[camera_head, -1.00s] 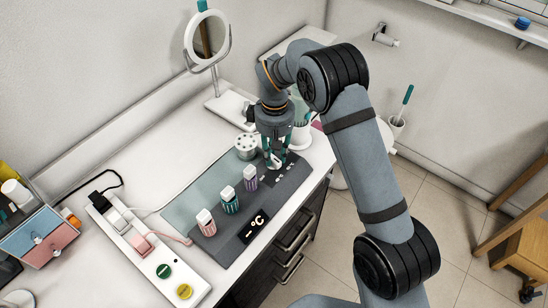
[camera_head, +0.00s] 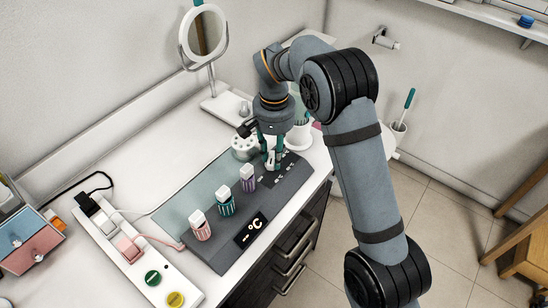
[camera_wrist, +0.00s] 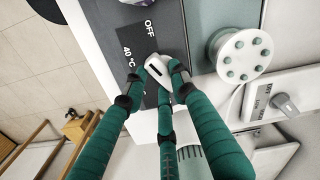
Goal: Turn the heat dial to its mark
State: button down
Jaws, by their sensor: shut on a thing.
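The heat dial (camera_wrist: 153,72) is a small white knob with a dark line on its top, seen in the wrist view between my fingertips. My gripper (camera_wrist: 158,78) has green fingers and is shut on the dial. Printed marks "OFF" (camera_wrist: 149,27) and "40 °C" (camera_wrist: 128,62) lie on the dark panel beside it. The dark line slants and points roughly toward the "40 °C" side; its exact alignment is unclear. In the head view my gripper (camera_head: 271,160) stands over the far end of the dark grey control panel (camera_head: 215,250), with the dial partly hidden by the fingers.
Three hair rollers with white tops, pink (camera_head: 200,226), teal (camera_head: 226,203) and purple (camera_head: 248,178), stand on the panel. A mirror (camera_head: 204,62) and a white power strip (camera_head: 132,257) are nearby.

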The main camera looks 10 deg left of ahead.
jog(key=shift+s+m+b, duration=0.1)
jog(key=shift+m+b, duration=0.9)
jog(key=shift+m, duration=1.1)
jog(key=c, duration=1.4)
grip_release()
notch_tip(320, 180, up, 12)
